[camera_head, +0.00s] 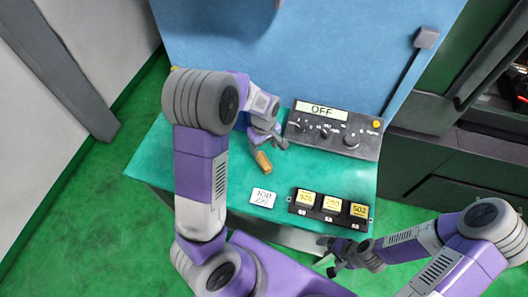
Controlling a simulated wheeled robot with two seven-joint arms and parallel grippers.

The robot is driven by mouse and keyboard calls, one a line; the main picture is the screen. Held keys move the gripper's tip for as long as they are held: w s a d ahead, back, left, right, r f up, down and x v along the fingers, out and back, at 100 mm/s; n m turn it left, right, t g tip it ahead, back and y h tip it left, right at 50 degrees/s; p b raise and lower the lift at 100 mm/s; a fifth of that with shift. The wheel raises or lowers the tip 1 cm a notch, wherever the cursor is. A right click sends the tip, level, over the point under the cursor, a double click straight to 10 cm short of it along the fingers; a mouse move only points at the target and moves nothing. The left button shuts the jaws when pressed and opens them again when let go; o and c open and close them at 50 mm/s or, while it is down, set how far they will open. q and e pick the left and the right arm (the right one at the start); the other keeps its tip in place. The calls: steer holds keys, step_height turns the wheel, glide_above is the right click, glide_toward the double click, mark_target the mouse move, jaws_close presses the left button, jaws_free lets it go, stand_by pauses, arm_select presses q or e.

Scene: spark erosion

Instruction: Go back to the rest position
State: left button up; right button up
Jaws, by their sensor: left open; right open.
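My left gripper (268,146) is open over the green table, just left of the control panel. A small orange-brown block (263,161) is right by its fingertips; I cannot tell whether they touch. My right gripper (330,260) is open and low, at the table's front edge, below the black holder. Its fingertips are small and partly dark, with nothing seen between them. My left arm covers the left part of the table.
The green table (150,165) carries a black control panel (308,137) reading "OFF", with knobs and a yellow button. A white "JOB" card (262,198) lies left of a black holder (318,215) with several numbered yellow labels. A blue panel (340,50) stands behind.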

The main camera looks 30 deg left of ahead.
arm_select(q)
steer(key=shift+r, duration=0.45)
